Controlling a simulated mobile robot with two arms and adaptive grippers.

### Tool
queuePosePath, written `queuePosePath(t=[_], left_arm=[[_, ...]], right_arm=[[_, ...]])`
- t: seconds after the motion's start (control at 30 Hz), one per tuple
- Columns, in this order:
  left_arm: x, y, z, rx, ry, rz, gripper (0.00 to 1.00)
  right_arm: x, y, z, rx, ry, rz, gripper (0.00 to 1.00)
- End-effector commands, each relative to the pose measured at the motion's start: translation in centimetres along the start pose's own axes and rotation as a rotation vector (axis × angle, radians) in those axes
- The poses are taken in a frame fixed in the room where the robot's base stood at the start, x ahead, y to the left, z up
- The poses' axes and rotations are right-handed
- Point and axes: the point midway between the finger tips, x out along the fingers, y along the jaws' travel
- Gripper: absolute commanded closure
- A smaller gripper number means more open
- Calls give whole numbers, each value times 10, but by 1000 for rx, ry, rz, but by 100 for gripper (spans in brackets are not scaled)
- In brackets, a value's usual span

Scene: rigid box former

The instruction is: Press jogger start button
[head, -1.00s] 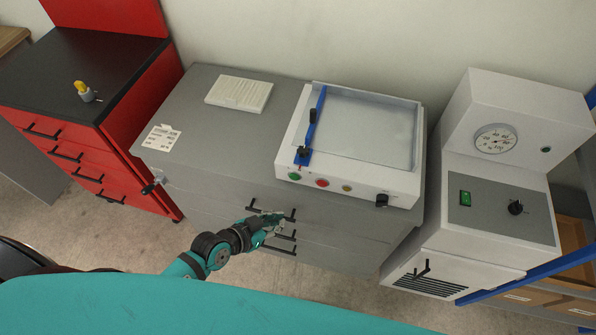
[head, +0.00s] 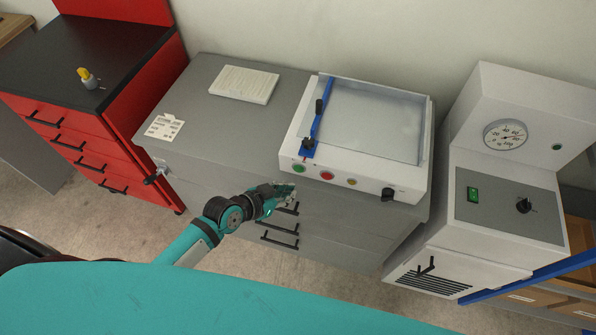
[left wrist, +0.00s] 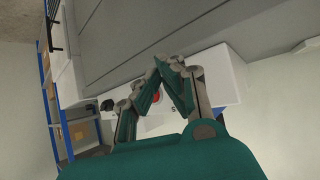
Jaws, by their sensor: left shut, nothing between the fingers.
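The jogger (head: 395,180) is a white box with a shallow tray on top and a blue guide bar (head: 319,117). It sits on the grey cabinet. Its front edge carries a green button (head: 299,168) at the left, a red button (head: 327,175), a yellow button (head: 351,181) and a black knob (head: 388,194). My left gripper (head: 288,191) is shut and empty, just in front of and below the green button in the picture, apparently apart from it. In the left wrist view, the fingers (left wrist: 165,62) meet, and the red button (left wrist: 156,97) shows between them. The green button is not visible there.
The grey cabinet (head: 215,105) has black drawer handles beneath the gripper. A paper stack (head: 245,84) and a label card (head: 164,127) lie on it. A white machine with a gauge (head: 505,134) stands at right, a red drawer cabinet (head: 90,140) at left.

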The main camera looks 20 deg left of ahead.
Motion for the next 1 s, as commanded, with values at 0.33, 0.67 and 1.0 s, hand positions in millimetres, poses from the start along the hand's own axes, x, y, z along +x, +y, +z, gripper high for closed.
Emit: queuePosePath(t=[0.33,0.67,1.0], left_arm=[[21,-14,-15,0,0,2,100],[21,-15,-16,-1,0,2,100],[21,-15,-16,-1,0,2,100]], right_arm=[[8,-1,1,1,0,-1,46],[8,-1,1,1,0,-1,46],[8,-1,1,1,0,-1,46]])
